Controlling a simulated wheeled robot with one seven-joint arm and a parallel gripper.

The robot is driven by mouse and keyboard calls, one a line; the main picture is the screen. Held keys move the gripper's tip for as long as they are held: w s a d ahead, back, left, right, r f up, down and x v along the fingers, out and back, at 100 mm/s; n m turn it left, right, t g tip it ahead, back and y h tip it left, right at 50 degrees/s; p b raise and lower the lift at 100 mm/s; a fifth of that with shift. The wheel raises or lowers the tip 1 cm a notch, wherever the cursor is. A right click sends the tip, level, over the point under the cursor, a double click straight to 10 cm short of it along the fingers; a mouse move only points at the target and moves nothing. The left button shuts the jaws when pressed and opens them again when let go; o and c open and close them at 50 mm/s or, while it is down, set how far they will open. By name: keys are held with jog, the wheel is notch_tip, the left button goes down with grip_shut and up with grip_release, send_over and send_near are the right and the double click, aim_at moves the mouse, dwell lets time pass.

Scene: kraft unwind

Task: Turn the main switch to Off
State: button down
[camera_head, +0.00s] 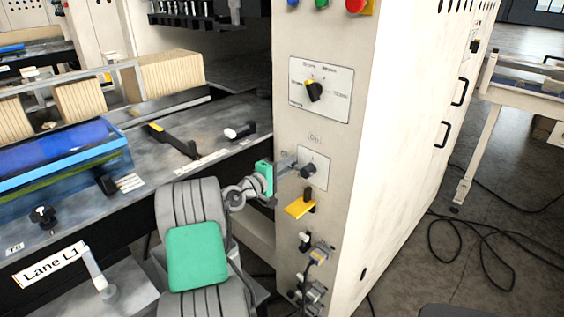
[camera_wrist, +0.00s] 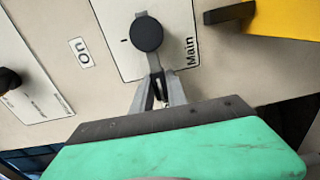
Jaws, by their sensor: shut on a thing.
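The main switch (camera_head: 309,170) is a dark round knob on a pale plate on the front of the white cabinet. My gripper (camera_head: 297,168) reaches the switch from the left in the head view. In the wrist view my gripper's fingers (camera_wrist: 157,88) are shut at the knob's narrow lower part, partly hiding it. The "Off" marking is not readable.
A yellow-and-black selector (camera_head: 313,91) sits above the switch. A yellow handle (camera_head: 300,209) sticks out just below it, with plugs and sockets (camera_head: 318,252) lower down. The machine bed (camera_head: 190,125) lies to the left. Loose cables (camera_head: 490,255) cross the floor at right.

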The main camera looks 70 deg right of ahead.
jog(key=shift+f, duration=0.1)
dwell(0.5)
jog(key=c, duration=1.3)
grip_release()
jog(key=b+v, duration=0.1)
jog(key=v, duration=0.6)
jog(key=shift+w+a, duration=0.2)
jog(key=shift+a, duration=0.15)
